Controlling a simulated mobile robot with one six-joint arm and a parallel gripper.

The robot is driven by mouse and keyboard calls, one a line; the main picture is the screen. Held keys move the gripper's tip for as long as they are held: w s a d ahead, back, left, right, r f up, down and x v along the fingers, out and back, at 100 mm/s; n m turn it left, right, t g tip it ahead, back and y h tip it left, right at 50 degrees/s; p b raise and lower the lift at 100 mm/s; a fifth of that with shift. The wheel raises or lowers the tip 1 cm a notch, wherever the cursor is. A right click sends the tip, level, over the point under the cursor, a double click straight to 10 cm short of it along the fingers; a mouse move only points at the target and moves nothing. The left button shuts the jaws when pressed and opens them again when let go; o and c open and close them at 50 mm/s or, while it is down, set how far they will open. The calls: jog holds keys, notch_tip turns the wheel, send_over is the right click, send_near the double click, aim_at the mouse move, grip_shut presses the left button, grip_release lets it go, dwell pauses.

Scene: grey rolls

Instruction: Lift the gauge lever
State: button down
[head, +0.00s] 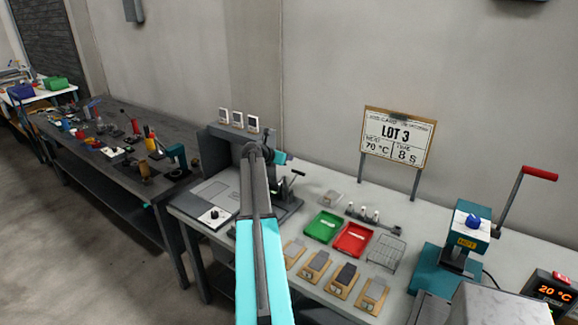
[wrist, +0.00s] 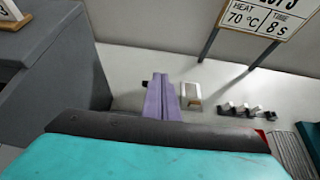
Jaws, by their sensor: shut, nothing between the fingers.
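A dark bench device (head: 288,207) with a small black-handled lever (head: 296,174) stands on the table just right of my arm in the head view. It looks like the gauge, but my arm hides part of it. My gripper (wrist: 161,78) shows in the wrist view as two purple fingers, shut together with nothing between them. The fingertips are over the pale tabletop, right of a large grey housing (wrist: 55,75). I cannot clearly make out the lever in the wrist view. In the head view the fingers are hidden or too small to tell.
Green (head: 322,226) and red (head: 353,239) trays, a wire rack (head: 385,252) and several wooden-based samples lie in front. A LOT 3 sign (head: 397,138) stands behind. A teal press (head: 465,245) with a red-handled lever is at right. A small block (wrist: 191,96) lies right of my fingers.

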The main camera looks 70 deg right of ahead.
jog(key=shift+w+a+r+b, duration=0.15)
jog(key=shift+a+r, duration=0.2)
jog(key=shift+r, duration=0.2)
jog(key=shift+a+r+b, duration=0.15)
jog(key=shift+a+r, duration=0.15)
jog(key=shift+r, duration=0.2)
